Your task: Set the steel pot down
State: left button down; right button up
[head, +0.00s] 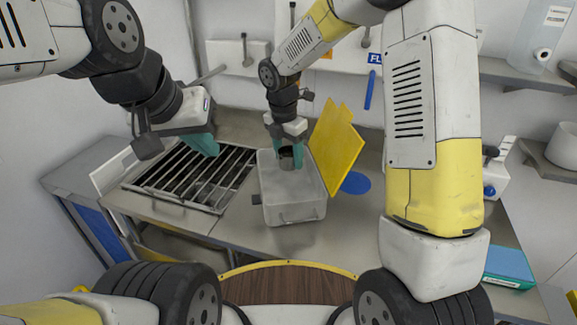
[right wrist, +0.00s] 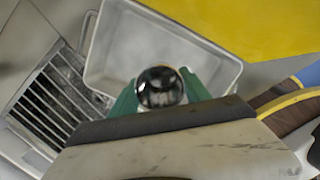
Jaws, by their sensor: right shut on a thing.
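The steel pot (head: 287,161) is small, round and dark. It is between the teal fingers of my right gripper (head: 287,152), which is shut on it over the grey tub (head: 309,212). In the right wrist view the pot (right wrist: 161,88) shows a shiny, mirror-like round face between the green fingers of the same gripper (right wrist: 160,97), with the tub (right wrist: 100,45) behind it. I cannot tell whether the pot touches the tub's floor. My left gripper (head: 203,143) is over the rack's back edge; its fingers are seen side-on, so its opening is unclear.
A slatted metal rack (head: 190,177) lies left of the tub. A yellow board (head: 337,147) stands tilted at the tub's right, with a blue disc (head: 356,183) beyond it. Bare steel table (head: 240,224) shows between rack and tub and along the front.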

send_over(289, 190)
jog(key=f, duration=0.6)
jog(key=shift+s+a, duration=0.1)
jog(key=shift+s, duration=0.15)
jog(key=shift+f, duration=1.9)
jog(key=shift+f, duration=0.15)
jog(key=o, duration=1.3)
jog(key=shift+o, duration=0.2)
